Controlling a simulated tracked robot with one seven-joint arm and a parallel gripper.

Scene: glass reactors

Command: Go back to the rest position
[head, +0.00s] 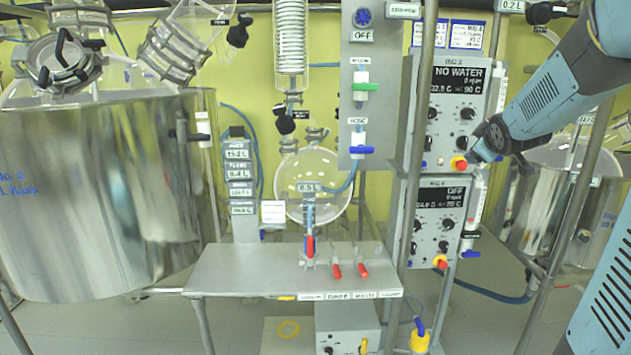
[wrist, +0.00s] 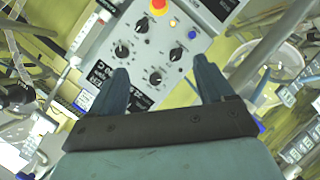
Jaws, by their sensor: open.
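My gripper (wrist: 158,88) is open and empty in the wrist view, its two dark blue fingers spread apart. A grey control panel (wrist: 165,45) with black knobs, a blue button and a red-and-yellow button lies beyond the fingers. In the head view my blue arm comes in from the right, its end close to the right side of the upper control box (head: 450,115), which reads "NO WATER". I cannot tell whether it touches the box. The fingertips are not clear in the head view.
A lower control box (head: 440,220) reads "OFF". Metal posts stand in front of the right vessel (head: 520,215). A large steel vessel (head: 100,190) fills the left. A round glass flask (head: 310,175) hangs behind a metal shelf (head: 250,270) with red-handled valves.

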